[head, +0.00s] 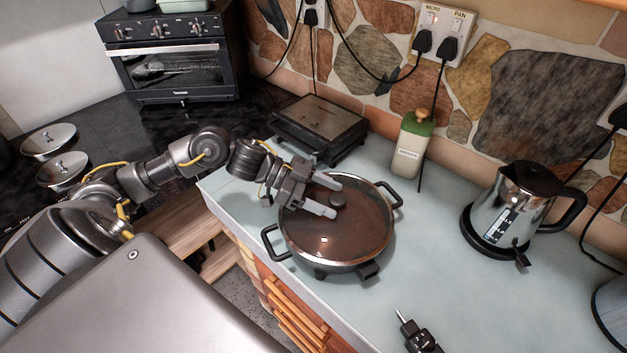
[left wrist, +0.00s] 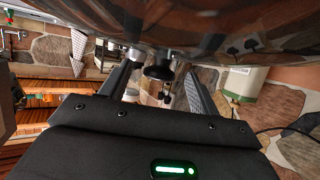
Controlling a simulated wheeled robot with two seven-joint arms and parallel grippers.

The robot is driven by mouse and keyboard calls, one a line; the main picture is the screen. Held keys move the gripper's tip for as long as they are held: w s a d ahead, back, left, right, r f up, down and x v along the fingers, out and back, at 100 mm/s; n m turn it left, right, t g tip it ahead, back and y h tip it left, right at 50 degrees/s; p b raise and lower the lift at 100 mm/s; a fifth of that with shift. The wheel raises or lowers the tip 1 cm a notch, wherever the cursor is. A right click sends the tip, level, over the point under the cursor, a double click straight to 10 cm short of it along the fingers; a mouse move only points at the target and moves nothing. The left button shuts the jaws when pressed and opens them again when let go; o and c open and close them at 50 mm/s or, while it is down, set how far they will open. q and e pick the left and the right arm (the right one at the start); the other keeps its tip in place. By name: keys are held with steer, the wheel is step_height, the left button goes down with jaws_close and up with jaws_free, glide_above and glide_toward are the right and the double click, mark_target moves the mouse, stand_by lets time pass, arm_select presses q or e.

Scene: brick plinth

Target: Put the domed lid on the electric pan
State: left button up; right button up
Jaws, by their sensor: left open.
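The domed lid (head: 345,240), brownish glass with a metal rim and a dark knob (head: 338,200), lies over the electric pan (head: 330,266). It appears level, with its rim at the pan's rim; the far left edge is hidden by my gripper. The pan's black side handles (head: 391,193) stick out left and right. My left gripper (head: 328,196) is open just above the lid, its fingers pointing at the knob. In the left wrist view the knob (left wrist: 158,72) shows between the two spread fingers, with the lid's shiny surface (left wrist: 190,25) filling the top. My right gripper is not in view.
A flat dark grill (head: 320,125) and a green-capped bottle (head: 411,146) stand behind the pan. A kettle (head: 514,205) stands to the right. A black plug-like piece (head: 418,333) lies in front. The pale counter between pan and kettle is clear.

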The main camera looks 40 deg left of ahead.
arm_select(q)
steer(key=b+v, duration=0.2)
steer(key=v, duration=0.7)
steer(key=shift+s+f, duration=0.1)
steer(key=shift+s+a+r, duration=0.15)
steer(key=shift+a+r, duration=0.25)
steer(key=shift+a, duration=0.1)
